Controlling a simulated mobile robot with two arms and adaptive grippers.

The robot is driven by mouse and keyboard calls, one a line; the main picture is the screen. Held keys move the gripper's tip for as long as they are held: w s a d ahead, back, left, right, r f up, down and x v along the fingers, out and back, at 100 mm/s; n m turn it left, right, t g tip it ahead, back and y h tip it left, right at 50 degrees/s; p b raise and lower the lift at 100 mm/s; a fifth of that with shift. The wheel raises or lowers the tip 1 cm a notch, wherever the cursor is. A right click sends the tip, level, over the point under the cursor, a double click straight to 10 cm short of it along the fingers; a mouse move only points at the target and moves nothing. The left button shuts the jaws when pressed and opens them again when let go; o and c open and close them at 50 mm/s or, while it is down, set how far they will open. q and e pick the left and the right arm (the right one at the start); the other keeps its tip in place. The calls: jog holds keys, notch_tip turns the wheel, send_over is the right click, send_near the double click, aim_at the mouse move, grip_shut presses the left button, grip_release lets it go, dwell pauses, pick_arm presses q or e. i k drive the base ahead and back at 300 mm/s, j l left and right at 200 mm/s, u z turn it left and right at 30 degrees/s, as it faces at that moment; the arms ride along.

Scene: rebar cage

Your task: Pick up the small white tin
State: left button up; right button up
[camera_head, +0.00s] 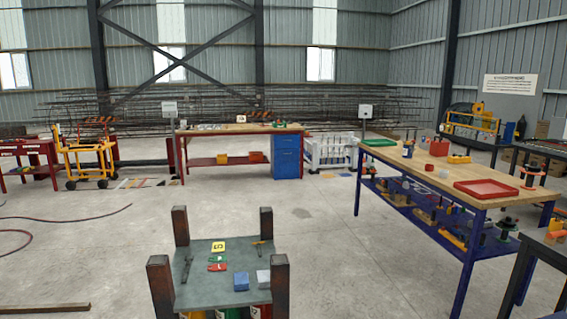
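A small whitish round object (443,174), perhaps the small white tin, stands on the wooden top of the blue-legged workbench (415,166) at the right. It is too small to make out clearly. It sits between a red object (429,167) and a red tray (486,189). On the dark cart (205,262) in front of me, a pale grey-white block (263,279) lies beside a blue block (241,281). Neither of my grippers is in view.
The cart also holds a yellow card (218,246) and red and green items. A green tray (379,142) lies on the bench's far end. Another dark table edges in at lower right. Concrete floor (350,250) between cart and bench is clear. A red-legged bench (225,130) stands behind.

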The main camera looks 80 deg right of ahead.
aim_at(443, 174)
jog(key=z, duration=3.8)
jog(key=i+u, duration=0.35)
jog(key=i, duration=1.5)
jog(key=i+j, duration=0.1)
jog(key=i, duration=1)
jog(key=i+j+z, duration=0.1)
jog(key=i, duration=1)
